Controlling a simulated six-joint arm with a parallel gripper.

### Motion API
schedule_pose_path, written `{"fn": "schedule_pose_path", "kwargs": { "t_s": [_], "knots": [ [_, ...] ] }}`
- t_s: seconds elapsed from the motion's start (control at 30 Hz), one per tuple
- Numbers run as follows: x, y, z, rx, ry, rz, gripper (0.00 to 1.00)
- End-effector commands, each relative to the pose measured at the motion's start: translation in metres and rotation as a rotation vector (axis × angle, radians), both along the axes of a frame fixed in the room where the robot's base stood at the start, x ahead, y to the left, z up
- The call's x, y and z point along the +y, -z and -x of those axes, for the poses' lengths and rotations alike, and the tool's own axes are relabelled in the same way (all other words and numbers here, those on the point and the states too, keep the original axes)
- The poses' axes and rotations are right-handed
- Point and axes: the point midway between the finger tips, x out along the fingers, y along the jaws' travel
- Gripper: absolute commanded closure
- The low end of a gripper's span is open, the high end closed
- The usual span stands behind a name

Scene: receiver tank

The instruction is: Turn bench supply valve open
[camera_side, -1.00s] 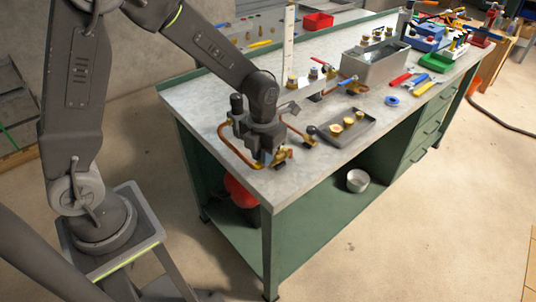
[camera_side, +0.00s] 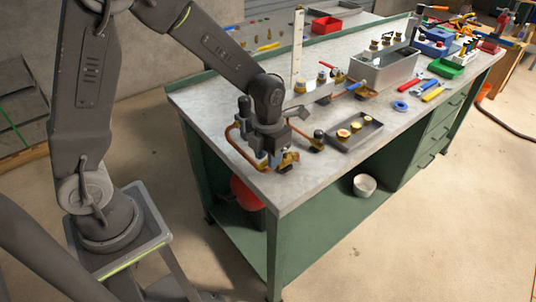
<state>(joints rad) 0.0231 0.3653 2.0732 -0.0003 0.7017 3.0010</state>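My gripper (camera_side: 275,161) points down at the near left corner of the workbench. It is low over a brass valve fitting (camera_side: 289,160) on a bent copper pipe (camera_side: 238,146). The fingers hide much of that fitting, so I cannot tell whether they touch it or how far apart they are. Further back on the bench are a red valve lever (camera_side: 328,66) and a blue valve lever (camera_side: 355,86) on brass fittings. Which of these is the bench supply valve cannot be told from this view.
A grey tray (camera_side: 371,136) with brass parts lies to the right of my gripper. A black knob (camera_side: 318,133) stands between them. A white post (camera_side: 298,42) and a grey bin (camera_side: 394,69) stand farther back. Bare benchtop (camera_side: 205,98) lies at the left edge.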

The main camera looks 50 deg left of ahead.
Motion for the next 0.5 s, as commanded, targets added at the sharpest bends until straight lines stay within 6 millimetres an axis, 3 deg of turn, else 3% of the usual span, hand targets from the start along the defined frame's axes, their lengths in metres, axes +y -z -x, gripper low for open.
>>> {"fn": "schedule_pose_path", "kwargs": {
  "t_s": [0.33, 0.5],
  "knots": [
    [0.000, 0.000, 0.000, 0.001, 0.000, 0.000, 0.56],
    [0.000, -0.017, 0.000, -0.003, 0.000, 0.000, 0.56]
  ]
}}
